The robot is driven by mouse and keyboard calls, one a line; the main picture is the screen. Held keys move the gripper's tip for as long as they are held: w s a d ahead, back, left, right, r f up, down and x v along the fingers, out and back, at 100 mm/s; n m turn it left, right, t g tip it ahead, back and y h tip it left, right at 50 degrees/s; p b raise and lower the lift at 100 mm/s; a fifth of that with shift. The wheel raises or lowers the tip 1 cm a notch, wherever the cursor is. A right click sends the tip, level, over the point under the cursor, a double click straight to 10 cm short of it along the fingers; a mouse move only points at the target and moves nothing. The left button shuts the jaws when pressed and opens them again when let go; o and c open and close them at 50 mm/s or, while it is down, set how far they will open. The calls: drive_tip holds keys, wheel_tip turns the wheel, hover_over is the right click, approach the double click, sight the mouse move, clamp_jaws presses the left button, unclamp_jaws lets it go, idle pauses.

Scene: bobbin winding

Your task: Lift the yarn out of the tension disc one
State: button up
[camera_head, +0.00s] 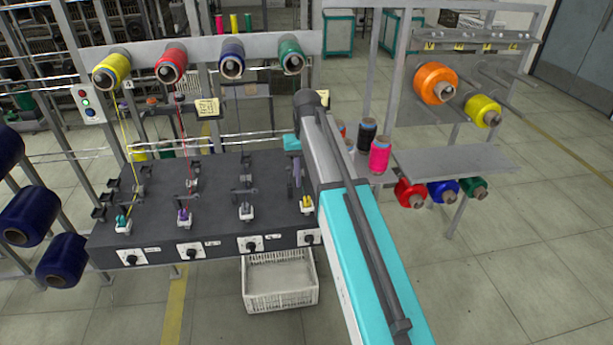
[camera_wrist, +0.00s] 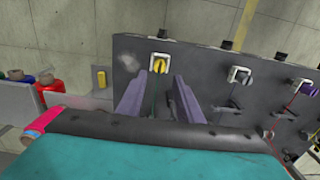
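The dark winding machine (camera_head: 160,243) has a row of stations below yellow (camera_head: 112,68), red (camera_head: 171,64), blue (camera_head: 232,58) and green (camera_head: 291,56) yarn cones. Yellow yarn (camera_head: 123,140) and red yarn (camera_head: 183,140) run down to the two left stations. My gripper (camera_wrist: 156,92) is at the rightmost station, with purple fingers apart. A green yarn strand (camera_wrist: 153,100) shows between the fingers, below a yellow-topped bobbin holder (camera_wrist: 160,63). In the head view my arm hides most of my gripper. Which small fitting is tension disc one, I cannot tell.
A white crate (camera_head: 280,300) stands on the floor under the machine. A rack at right holds orange (camera_head: 434,82) and yellow (camera_head: 482,110) cones and a grey shelf (camera_head: 457,160). A pink cone (camera_head: 380,154) stands close right of my arm. The right floor is clear.

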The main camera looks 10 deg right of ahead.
sight(307, 197)
drive_tip(key=shift+f+b, duration=1.3)
drive_tip(key=shift+f, duration=0.95)
drive_tip(key=shift+f+b, duration=0.45)
drive_tip(key=shift+f, duration=1.3)
drive_tip(key=shift+c, duration=0.2)
clamp_jaws()
drive_tip(key=shift+r+p, duration=1.6)
drive_tip(key=shift+r, duration=0.7)
drive_tip(key=shift+s+f, duration=0.1)
